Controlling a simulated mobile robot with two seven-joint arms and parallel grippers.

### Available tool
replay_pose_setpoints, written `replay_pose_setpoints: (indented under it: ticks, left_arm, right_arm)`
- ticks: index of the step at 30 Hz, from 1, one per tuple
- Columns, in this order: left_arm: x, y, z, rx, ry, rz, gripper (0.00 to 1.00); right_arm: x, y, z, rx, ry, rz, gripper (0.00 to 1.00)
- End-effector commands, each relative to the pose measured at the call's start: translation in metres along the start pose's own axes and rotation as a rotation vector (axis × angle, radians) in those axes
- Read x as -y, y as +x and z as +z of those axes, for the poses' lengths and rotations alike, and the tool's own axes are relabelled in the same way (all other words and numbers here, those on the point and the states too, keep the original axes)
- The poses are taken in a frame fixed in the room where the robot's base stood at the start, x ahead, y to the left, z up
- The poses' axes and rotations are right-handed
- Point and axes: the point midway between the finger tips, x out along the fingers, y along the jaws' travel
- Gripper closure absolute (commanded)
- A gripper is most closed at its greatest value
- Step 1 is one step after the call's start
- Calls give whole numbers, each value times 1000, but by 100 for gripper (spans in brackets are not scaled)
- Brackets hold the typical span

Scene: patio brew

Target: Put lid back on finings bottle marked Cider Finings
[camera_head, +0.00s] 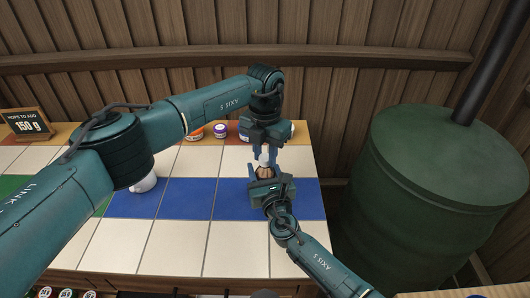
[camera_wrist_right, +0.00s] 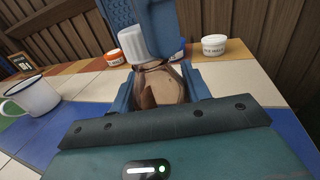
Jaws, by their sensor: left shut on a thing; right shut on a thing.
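A brown bottle (camera_wrist_right: 165,87) stands between the blue fingers of my right gripper (camera_wrist_right: 158,98), which is shut on it. In the head view the bottle (camera_head: 264,171) shows only as a small brown patch. A white ribbed lid (camera_wrist_right: 132,44) is held by my left gripper (camera_head: 265,155), which is shut on it from above. The lid (camera_head: 265,154) is at the bottle's neck, and looks slightly tilted against it in the right wrist view. I cannot tell whether it is seated. My right gripper (camera_head: 265,177) comes from the front. No label on the bottle is readable.
A white mug (camera_head: 143,184) stands left on the tiled counter (camera_head: 176,240). Orange-labelled (camera_wrist_right: 115,57) and white (camera_wrist_right: 213,46) jars and a purple jar (camera_head: 220,130) stand behind. A green barrel (camera_head: 430,190) stands right. Front tiles are clear.

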Motion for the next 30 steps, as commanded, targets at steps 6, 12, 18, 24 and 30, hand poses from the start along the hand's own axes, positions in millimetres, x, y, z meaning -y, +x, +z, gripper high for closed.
replay_pose_setpoints:
  ticks: [6,12,18,24,30]
  left_arm:
    - [0,0,0,0,476,1,100]
    - [0,0,0,0,918,1,100]
    - [0,1,0,0,1349,1,100]
    - [0,1,0,0,1558,0,100]
    - [0,1,0,0,1554,0,64]
  right_arm:
    - [0,0,0,-1,0,0,100]
    - [0,0,0,-1,0,0,100]
    - [0,0,0,-1,0,1,100]
    - [0,0,0,-1,0,1,100]
    - [0,0,0,-1,0,1,100]
